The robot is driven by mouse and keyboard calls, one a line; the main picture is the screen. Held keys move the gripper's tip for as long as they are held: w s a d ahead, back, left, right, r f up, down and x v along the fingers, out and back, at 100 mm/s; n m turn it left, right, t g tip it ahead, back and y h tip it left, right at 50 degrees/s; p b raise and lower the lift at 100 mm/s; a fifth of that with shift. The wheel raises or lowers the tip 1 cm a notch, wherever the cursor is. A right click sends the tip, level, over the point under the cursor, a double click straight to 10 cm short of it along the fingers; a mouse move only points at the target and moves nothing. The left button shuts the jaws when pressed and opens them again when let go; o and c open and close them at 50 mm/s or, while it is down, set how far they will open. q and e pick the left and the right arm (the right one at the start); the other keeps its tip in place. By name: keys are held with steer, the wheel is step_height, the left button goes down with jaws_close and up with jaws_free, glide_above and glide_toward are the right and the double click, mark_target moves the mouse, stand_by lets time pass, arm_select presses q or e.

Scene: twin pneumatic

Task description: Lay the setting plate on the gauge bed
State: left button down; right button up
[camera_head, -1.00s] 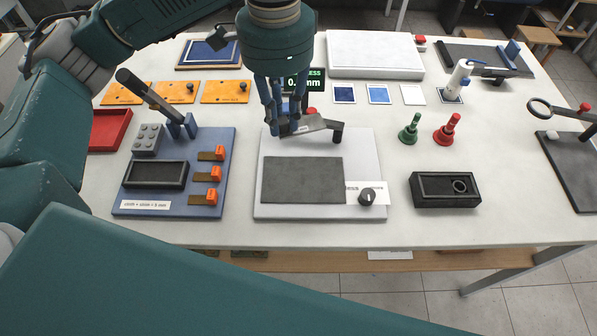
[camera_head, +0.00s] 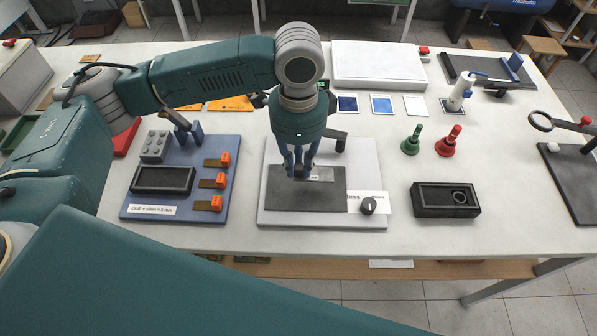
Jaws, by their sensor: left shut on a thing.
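My left gripper (camera_head: 300,172) points down over the gauge in the middle of the table. It is shut on the setting plate (camera_head: 321,174), a small grey plate with a pale label, whose right part sticks out beside the fingers. The rest of the plate is hidden by the gripper. The plate is over the far part of the gauge bed (camera_head: 300,197), a dark grey slab on a pale base (camera_head: 365,165). I cannot tell whether the plate touches the bed. My right gripper is not in view.
A blue fixture board (camera_head: 215,145) with orange clips stands left. A black block (camera_head: 445,199) and green (camera_head: 411,140) and red (camera_head: 449,141) handled pieces stand right. Clear table lies between.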

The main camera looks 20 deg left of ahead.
mark_target(299, 174)
arm_select(q)
steer(key=shift+f+p, duration=0.3)
steer(key=shift+f, duration=2)
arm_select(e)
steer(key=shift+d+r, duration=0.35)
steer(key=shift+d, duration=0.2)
arm_select(q)
steer(key=shift+f, duration=0.1)
steer(key=c, duration=1.6)
jaws_free()
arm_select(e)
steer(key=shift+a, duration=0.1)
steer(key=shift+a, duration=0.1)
arm_select(q)
steer(key=shift+r, duration=0.3)
step_height(299, 174, up, 10)
steer(key=shift+r+b, duration=0.25)
steer(key=shift+b, duration=0.85)
steer(key=shift+r, duration=0.6)
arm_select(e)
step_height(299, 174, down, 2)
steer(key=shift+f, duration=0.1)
